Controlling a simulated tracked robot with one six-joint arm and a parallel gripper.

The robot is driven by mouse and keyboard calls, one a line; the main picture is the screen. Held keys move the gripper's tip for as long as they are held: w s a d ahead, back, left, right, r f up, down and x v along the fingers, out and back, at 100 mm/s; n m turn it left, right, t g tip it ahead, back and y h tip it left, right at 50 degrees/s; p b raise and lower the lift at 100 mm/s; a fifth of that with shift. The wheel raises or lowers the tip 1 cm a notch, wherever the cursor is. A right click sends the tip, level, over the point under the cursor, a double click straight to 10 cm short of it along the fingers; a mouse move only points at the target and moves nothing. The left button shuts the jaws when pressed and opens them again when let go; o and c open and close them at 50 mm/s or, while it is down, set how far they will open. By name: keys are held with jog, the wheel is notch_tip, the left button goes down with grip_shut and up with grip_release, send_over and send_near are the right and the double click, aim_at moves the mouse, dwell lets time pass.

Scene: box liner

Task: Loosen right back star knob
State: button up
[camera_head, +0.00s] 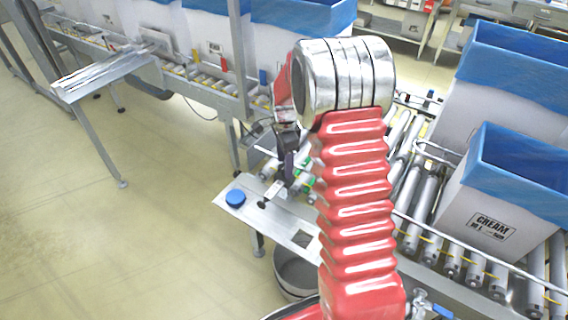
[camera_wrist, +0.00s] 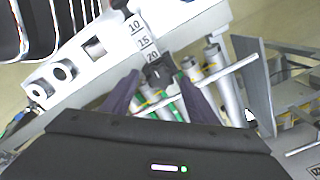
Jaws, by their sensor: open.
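A small black star knob (camera_wrist: 158,74) sits on a light metal plate at the "20" end of a printed scale in the wrist view. My open gripper (camera_wrist: 160,82) has one dark finger on each side of this knob, with the tips close to it. I cannot tell whether they touch it. A second black knob (camera_wrist: 118,4) shows at the top edge, near the "10" mark. In the head view my gripper (camera_head: 281,186) points down over the metal plate (camera_head: 290,222) and hides the knob there. Another black knob (camera_head: 262,205) shows nearer the plate's front.
A roller conveyor (camera_head: 425,205) carries a blue-lined white box (camera_head: 505,205) on the right. A metal rod (camera_wrist: 205,82) crosses right of my fingers. Open floor (camera_head: 110,230) lies left.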

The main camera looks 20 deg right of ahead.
jog(key=shift+f, duration=0.3)
jog(key=shift+c, duration=0.3)
jog(key=c, duration=0.9)
jog(key=shift+a, duration=0.15)
jog(key=shift+c, duration=0.5)
